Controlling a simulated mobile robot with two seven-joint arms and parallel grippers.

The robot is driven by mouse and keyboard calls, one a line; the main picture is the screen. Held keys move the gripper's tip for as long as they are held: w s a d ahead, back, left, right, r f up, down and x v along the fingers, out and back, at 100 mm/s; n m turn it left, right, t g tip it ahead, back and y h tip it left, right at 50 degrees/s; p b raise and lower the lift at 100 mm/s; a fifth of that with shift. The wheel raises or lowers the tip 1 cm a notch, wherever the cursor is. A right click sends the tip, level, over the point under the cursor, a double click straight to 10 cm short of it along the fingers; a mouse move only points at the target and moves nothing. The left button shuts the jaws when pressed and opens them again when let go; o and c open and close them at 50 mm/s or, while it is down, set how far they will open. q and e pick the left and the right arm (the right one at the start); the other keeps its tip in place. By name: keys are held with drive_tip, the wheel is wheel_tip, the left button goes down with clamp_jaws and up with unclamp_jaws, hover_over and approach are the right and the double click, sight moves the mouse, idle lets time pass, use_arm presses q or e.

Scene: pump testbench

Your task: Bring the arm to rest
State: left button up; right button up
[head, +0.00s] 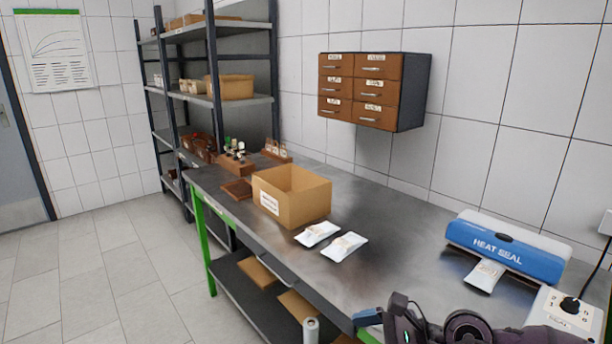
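My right arm comes in at the bottom right, low over the front edge of the steel bench (395,240). My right gripper (367,327) is at the bottom edge of the head view, with bluish finger parts partly cut off by the frame. I cannot tell if it is open or shut, and I see nothing held in it. My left gripper is not in view.
An open cardboard box (308,207) and two white pouches (331,239) are on the bench. A blue heat sealer (507,246) with a pouch (485,275) at its front and a dial box (562,312) stand right. Drawers (374,90) hang on the wall. The bench middle is clear.

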wheel_tip(320, 180, up, 6)
drive_tip(key=d+r+m+t+y, duration=0.1)
drive_tip(key=d+m+t, duration=0.1)
drive_tip(key=m+t, duration=1.45)
drive_tip(key=s+d+f+m+g+h, duration=0.1)
drive_tip(key=s+d+f+m+h, duration=0.15)
drive_tip(key=d+m+h, duration=0.6)
drive_tip(key=s+d+f+m+g+h, duration=0.15)
drive_tip(key=f+m+h, duration=0.3)
drive_tip(key=m, duration=0.95)
drive_tip(key=s+d+f+m+g+h, duration=0.4)
drive_tip(key=s+d+f+m+g, duration=0.15)
drive_tip(key=s+f+m, duration=0.2)
drive_tip(key=s+f+m+g+y, duration=0.1)
drive_tip(key=s+f+m+g, duration=0.25)
drive_tip(key=s, duration=0.45)
drive_tip(key=s+f+m+g+y, duration=0.2)
drive_tip(key=s+f+m+g, duration=0.1)
drive_tip(key=s+m+g, duration=0.3)
drive_tip(key=w+f+n+t, duration=0.2)
drive_tip(key=w+f+t, duration=0.4)
drive_tip(key=f+t, duration=0.2)
drive_tip(key=shift+w+t, duration=0.3)
drive_tip(key=shift+t, duration=0.2)
drive_tip(key=shift+a+f, duration=0.1)
